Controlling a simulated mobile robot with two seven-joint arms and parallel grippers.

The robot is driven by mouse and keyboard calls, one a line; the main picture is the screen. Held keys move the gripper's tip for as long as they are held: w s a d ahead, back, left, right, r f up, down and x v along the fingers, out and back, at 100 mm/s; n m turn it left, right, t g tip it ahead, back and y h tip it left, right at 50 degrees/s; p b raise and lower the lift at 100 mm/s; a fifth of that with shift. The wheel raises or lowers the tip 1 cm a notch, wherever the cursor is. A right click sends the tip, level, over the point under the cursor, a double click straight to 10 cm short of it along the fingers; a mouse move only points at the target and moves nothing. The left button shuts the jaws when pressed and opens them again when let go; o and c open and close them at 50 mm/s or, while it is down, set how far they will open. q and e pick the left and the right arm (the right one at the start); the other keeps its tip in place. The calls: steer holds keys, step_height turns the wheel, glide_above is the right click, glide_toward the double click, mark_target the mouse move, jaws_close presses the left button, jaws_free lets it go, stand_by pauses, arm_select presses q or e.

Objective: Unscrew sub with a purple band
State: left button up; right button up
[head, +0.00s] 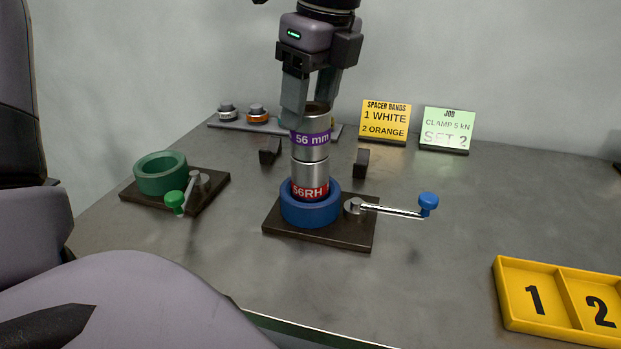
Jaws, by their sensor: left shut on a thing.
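The sub with a purple band (310,150), marked 56 mm, is a silver cylinder standing upright. It sits directly above a silver piece with a red band (309,188), marked 56RH; I cannot tell how far the two are threaded together. The red-banded piece stands in the blue ring of a vise (310,212) with a blue-knobbed handle (428,203) pointing right. My left gripper (308,108) comes down from above and is shut on the upper end of the purple-banded sub. Its fingers hide part of the top. My right gripper is not in view.
A green vise (160,175) stands at left. A rack (225,123) with small parts is behind. A yellow sign (385,120) and a green sign (447,128) stand at the back. A yellow numbered tray (515,275) is at front right. The table's right middle is clear.

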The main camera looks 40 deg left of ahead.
arm_select(q)
steer(key=n+g, duration=0.1)
steer(key=n, duration=0.3)
steer(key=shift+p, duration=0.3)
steer(key=o, duration=1.1)
